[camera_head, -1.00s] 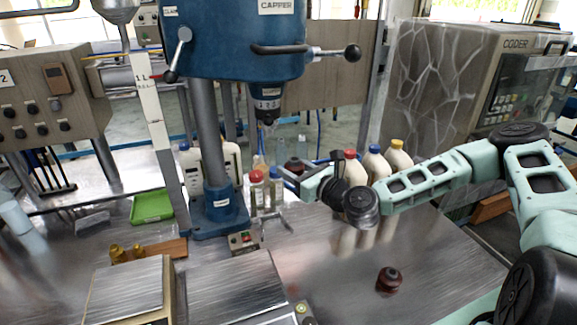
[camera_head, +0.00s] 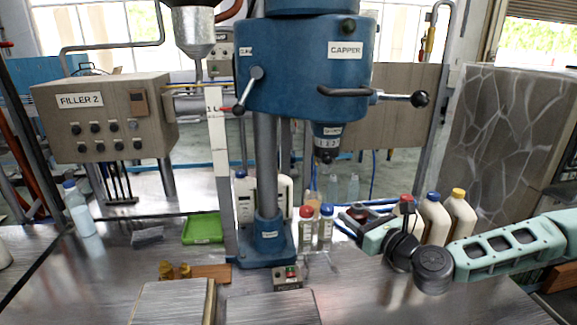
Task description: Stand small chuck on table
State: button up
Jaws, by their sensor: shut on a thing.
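My gripper (camera_head: 356,221) is at the right of centre in the head view, at the end of my pale green arm, above the metal table (camera_head: 360,296). It is shut on a small dark reddish-brown piece, which looks like the small chuck (camera_head: 358,211). The chuck is held in front of the white bottles and right of the small clear bottles. The dark wrist joints sit close to the right of the fingers. The chuck is tiny in this view, and its exact tilt cannot be told.
The blue capper (camera_head: 305,65) stands on its column left of my gripper. Red-capped (camera_head: 306,230) and blue-capped (camera_head: 325,228) bottles stand beside its base. White bottles (camera_head: 436,222) stand behind my wrist. A green tray (camera_head: 202,229) and brass pieces (camera_head: 166,271) lie left.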

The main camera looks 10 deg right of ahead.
jog(key=s+d+f+m+h, duration=0.1)
jog(key=s+d+f+h, duration=0.1)
jog(key=f, duration=0.4)
jog(key=s+d+f+m+t+h, duration=0.1)
jog(key=s+d+f+m+h, duration=0.1)
jog(key=s+f, duration=0.3)
jog(key=s+d+f+m+h+b, duration=0.1)
jog(key=s+d+f+h, duration=0.1)
jog(key=f, duration=0.5)
jog(key=shift+s+d+h, duration=0.2)
jog(key=shift+s+d, duration=0.05)
jog(key=shift+s, duration=0.4)
jog(key=shift+s+d+h, duration=0.2)
jog(key=shift+s, duration=0.4)
jog(key=shift+s+f, duration=0.2)
jog(key=shift+s, duration=0.15)
